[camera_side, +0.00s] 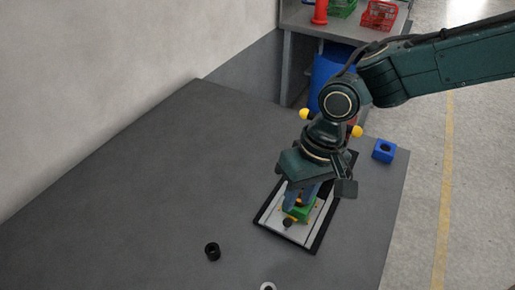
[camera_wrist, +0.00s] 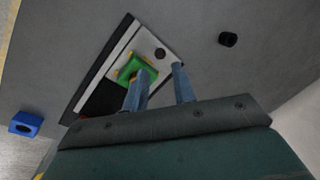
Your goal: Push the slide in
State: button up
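A green block with yellow-orange parts, which looks like the slide (camera_side: 302,214), sits on a light grey plate with a black frame (camera_side: 270,222). The block (camera_wrist: 128,70) and the plate (camera_wrist: 150,44) also show in the wrist view. My gripper (camera_side: 300,203) points down at the block, its blue-grey fingers apart. In the wrist view my gripper (camera_wrist: 162,70) has a clear gap between its fingers; one finger overlaps the block and the other is off to its right. I cannot tell whether either finger touches it.
A blue block with a hole (camera_side: 384,151) stands near the right edge. A light ring (camera_side: 267,286) is cut off at the bottom. The left of the table is clear.

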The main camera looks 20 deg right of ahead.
aim_at(289, 220)
jog(key=f, duration=0.3)
jog(key=a+f, duration=0.1)
jog(key=f, duration=0.2)
jog(key=shift+s+a+f, duration=0.1)
jog(key=shift+f, duration=0.05)
grip_shut()
